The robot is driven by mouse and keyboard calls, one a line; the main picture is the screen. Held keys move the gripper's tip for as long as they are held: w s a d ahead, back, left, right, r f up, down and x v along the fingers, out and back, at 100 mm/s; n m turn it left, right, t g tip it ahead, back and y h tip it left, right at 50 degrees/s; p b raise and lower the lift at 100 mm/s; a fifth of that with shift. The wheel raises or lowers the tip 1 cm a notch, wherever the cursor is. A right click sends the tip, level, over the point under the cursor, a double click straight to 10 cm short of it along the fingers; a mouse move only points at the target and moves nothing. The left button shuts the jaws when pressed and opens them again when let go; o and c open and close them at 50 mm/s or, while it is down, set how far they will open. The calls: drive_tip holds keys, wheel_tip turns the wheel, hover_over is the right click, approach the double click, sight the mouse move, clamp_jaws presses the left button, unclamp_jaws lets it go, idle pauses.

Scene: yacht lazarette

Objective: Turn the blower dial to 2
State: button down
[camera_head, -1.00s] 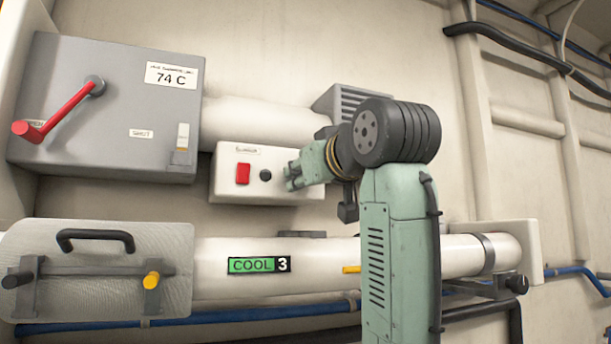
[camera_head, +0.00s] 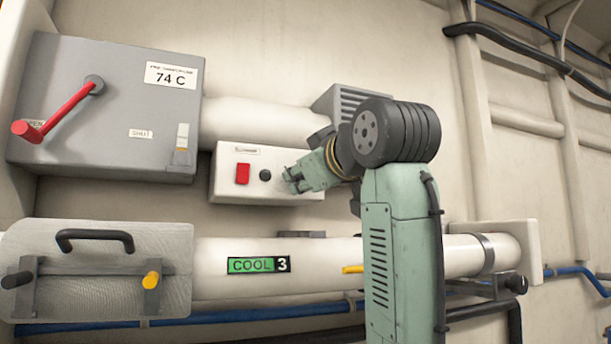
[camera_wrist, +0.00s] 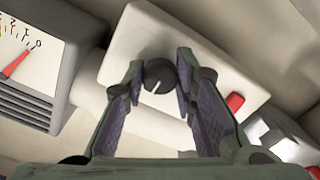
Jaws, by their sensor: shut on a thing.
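The blower box is a white box (camera_head: 225,185) on the wall in the head view, with a red switch (camera_head: 242,173) and a small dark round knob (camera_head: 265,175). My gripper (camera_head: 290,181) is at its right part and hides the dial there. In the wrist view my gripper (camera_wrist: 159,80) has its two fingers closed on the sides of the dark dial (camera_wrist: 160,75). The dial's white pointer line slants toward the lower left of that view. No scale numbers around the dial are readable. The red switch (camera_wrist: 235,102) shows beyond the right finger.
A grey box (camera_head: 100,135) with a red lever (camera_head: 65,113) stands left of the white box. Below runs a white pipe (camera_head: 215,283) labelled "COOL 3". A vented housing (camera_head: 335,100) is above my gripper. A gauge (camera_wrist: 25,45) is at left in the wrist view.

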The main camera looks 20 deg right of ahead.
drive_tip(key=c, duration=1.3)
unclamp_jaws()
drive_tip(key=s, duration=1.2)
drive_tip(key=shift+d, duration=0.2)
